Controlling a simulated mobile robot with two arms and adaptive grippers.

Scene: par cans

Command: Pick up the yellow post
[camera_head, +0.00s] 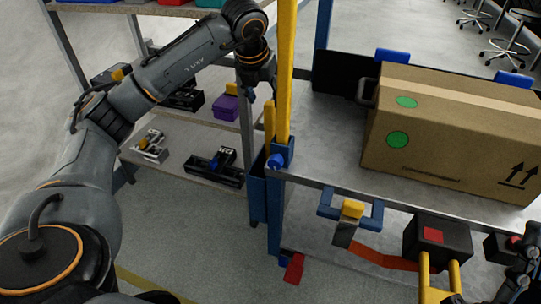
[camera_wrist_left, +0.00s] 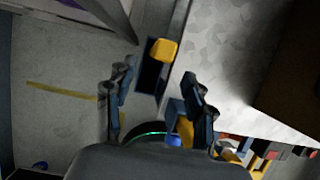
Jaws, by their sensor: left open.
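A tall yellow post (camera_head: 285,70) stands upright at the cart's left corner, its foot at a blue socket (camera_head: 281,152). A shorter yellow post (camera_head: 269,122) stands just left of it. In the left wrist view, a yellow block-like end (camera_wrist_left: 163,49) shows above a dark, narrow holder, ahead of the fingertips. More yellow (camera_wrist_left: 186,130) shows beside the right-hand finger, partly hidden. My left gripper (camera_head: 262,88) points down just left of the tall post, above the shorter one. Its fingers are apart in the left wrist view (camera_wrist_left: 158,92), with nothing held. Dark parts at the lower right (camera_head: 520,270) may be my right gripper.
A large cardboard box (camera_head: 455,130) sits on the grey cart top (camera_head: 335,150). A shelf rack (camera_head: 190,165) with a purple bin (camera_head: 225,107) stands left. A yellow-and-blue handle piece (camera_head: 352,209) and a black box with red top (camera_head: 437,238) are at the cart's front.

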